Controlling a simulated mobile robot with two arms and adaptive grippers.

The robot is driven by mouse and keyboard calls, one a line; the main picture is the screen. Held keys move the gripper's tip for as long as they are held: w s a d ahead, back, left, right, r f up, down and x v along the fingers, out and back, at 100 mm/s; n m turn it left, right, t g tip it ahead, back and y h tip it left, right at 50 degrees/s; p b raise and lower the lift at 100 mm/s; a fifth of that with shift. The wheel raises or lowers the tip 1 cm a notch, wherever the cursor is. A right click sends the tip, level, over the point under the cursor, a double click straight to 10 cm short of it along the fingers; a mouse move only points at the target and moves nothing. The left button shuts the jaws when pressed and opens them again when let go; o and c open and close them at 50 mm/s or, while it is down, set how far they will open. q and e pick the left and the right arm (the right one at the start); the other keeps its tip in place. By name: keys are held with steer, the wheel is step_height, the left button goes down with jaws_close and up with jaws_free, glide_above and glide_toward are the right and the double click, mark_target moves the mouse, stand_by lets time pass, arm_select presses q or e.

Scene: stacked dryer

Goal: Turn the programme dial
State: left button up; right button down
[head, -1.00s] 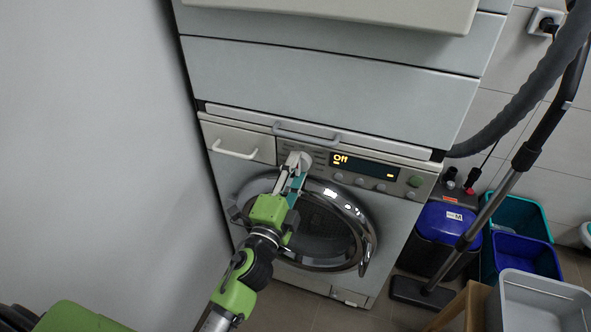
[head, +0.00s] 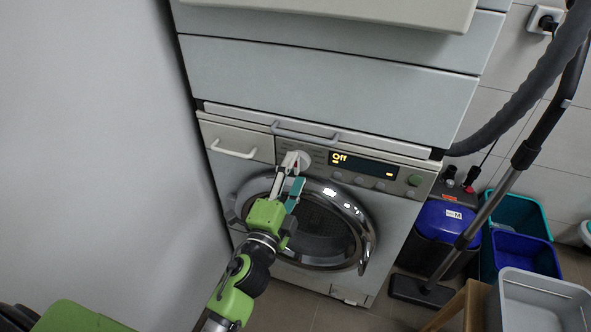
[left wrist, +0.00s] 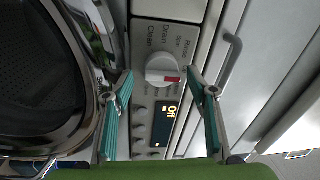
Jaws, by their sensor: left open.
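The programme dial (head: 302,158) is a round white knob on the washer's control panel, left of the lit display (head: 362,166), which reads "Off". In the left wrist view, the dial (left wrist: 163,70) shows a red mark on its side nearest the right finger, with printed words around it. My left gripper (head: 289,174) is in front of the panel at the dial. In the left wrist view, its teal-padded fingers (left wrist: 160,82) are spread wide on either side of the dial, apart from it. The gripper is open and empty. My right gripper is not in view.
The round glass door (head: 318,232) is below the panel. A grey bar handle (head: 306,133) runs just above it, and a drawer handle (head: 235,152) is to the left. A grey wall stands close on the left. A vacuum tube and bins (head: 520,255) are at the right.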

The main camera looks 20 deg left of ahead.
arm_select(q)
steer(key=s, duration=0.6)
steer(key=shift+f, duration=0.3)
steer(key=shift+a, duration=0.1)
